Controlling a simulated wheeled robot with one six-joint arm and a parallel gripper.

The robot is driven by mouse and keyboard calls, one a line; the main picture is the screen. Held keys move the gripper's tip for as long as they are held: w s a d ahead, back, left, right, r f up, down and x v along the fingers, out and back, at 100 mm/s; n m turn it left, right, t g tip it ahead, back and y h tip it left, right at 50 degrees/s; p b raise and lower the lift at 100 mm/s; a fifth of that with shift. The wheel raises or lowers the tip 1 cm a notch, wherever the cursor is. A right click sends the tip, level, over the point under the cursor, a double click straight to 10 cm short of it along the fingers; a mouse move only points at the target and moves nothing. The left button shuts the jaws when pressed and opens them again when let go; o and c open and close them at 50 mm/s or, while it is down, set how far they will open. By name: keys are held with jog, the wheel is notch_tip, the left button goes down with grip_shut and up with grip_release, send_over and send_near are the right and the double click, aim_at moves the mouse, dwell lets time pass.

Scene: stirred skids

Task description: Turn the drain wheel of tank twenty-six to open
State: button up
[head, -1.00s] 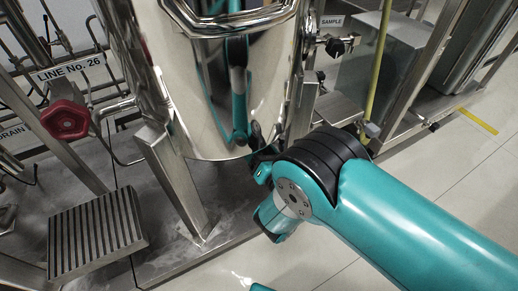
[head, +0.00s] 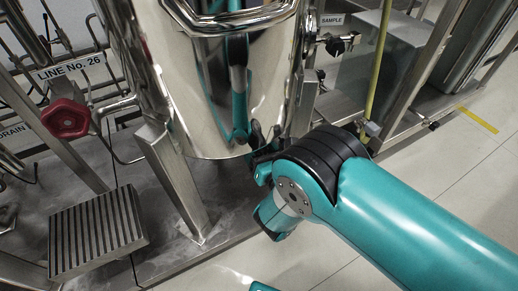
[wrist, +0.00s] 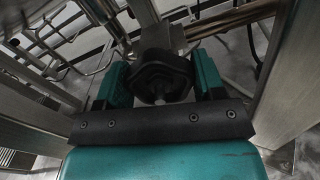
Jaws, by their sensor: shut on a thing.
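A polished steel tank (head: 215,100) stands in the middle of the head view. A black wheel (wrist: 162,72) sits between the two teal fingers of my gripper (wrist: 161,80) in the wrist view. The gripper is shut on this wheel, one finger on each side of it. The wheel is on a steel valve fitting beneath the tank. In the head view the wheel is hidden behind my arm and the tank's lower edge. No label on the black wheel can be read, and I cannot tell how far it is turned.
A red handwheel (head: 65,119) is at the left, below a "LINE No. 26" sign (head: 70,68). A "DRAIN" label (head: 12,131) is at the left edge. A "SAMPLE" label (head: 330,20) is beside a small black-handled valve (head: 340,44). Steel frame legs (head: 172,180) stand close by.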

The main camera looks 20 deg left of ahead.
jog(key=o, duration=0.9)
jog(key=shift+r+p, duration=0.1)
jog(key=shift+p, duration=0.35)
jog(key=shift+s+d+r+p, duration=0.1)
jog(key=shift+d+p, duration=0.05)
jog(key=shift+p, duration=0.35)
jog(key=p+v, duration=1.7)
jog(key=p, duration=0.7)
jog(key=shift+f, duration=0.25)
